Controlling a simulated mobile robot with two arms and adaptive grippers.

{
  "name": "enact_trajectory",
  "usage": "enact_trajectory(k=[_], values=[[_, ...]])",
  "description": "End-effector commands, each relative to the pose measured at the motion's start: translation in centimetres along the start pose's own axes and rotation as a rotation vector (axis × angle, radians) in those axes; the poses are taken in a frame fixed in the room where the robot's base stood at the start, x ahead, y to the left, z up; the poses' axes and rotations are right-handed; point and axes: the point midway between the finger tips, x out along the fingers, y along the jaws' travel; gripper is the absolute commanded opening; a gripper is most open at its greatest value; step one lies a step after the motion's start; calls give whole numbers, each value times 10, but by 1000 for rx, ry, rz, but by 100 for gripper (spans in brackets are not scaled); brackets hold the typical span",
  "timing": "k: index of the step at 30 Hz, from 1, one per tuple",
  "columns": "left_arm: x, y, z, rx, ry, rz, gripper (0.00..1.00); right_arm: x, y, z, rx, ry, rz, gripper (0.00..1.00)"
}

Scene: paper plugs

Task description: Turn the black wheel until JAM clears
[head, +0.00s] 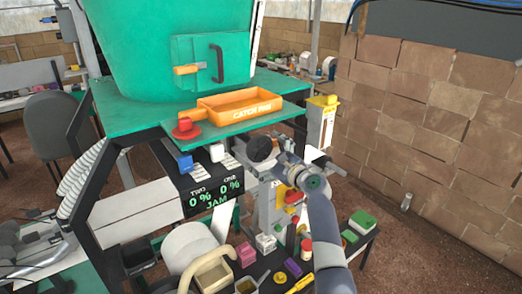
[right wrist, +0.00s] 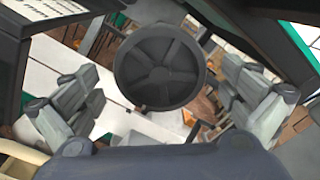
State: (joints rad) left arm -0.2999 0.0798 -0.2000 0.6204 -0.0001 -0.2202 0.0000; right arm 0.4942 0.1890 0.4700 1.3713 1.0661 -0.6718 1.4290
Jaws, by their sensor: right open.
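The black wheel (head: 260,148) sits on the machine's side, right of the display and below the orange tray. It is round with spokes in the right wrist view (right wrist: 160,66). The black display (head: 213,194) shows two 0 % readings and JAM in green. My right gripper (head: 281,160) is close to the wheel's right side, partly hidden by its own wrist. In the right wrist view its open fingers stand on both sides of the wheel, with gaps between. Whether any finger touches the wheel cannot be told. My left gripper is not in view.
The orange catch tray (head: 240,105) and a red button (head: 185,129) are on the green shelf above. A yellow-topped box (head: 321,120) stands right of the wheel. Below, a table holds several small items, including a green box (head: 362,222). A brick wall (head: 430,120) is at right.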

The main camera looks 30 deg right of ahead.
Motion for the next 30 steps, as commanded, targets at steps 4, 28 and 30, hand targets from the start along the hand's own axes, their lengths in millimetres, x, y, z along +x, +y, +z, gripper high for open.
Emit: enact_trajectory(k=[4, 28, 30], values=[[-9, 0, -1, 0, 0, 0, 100, -12, -1, 2, 0, 1, 1, 100], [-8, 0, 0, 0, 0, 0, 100, -40, 0, 0, 0, 0, 0, 100], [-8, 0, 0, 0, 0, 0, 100, -47, 0, 0, -1, 1, 0, 100]])
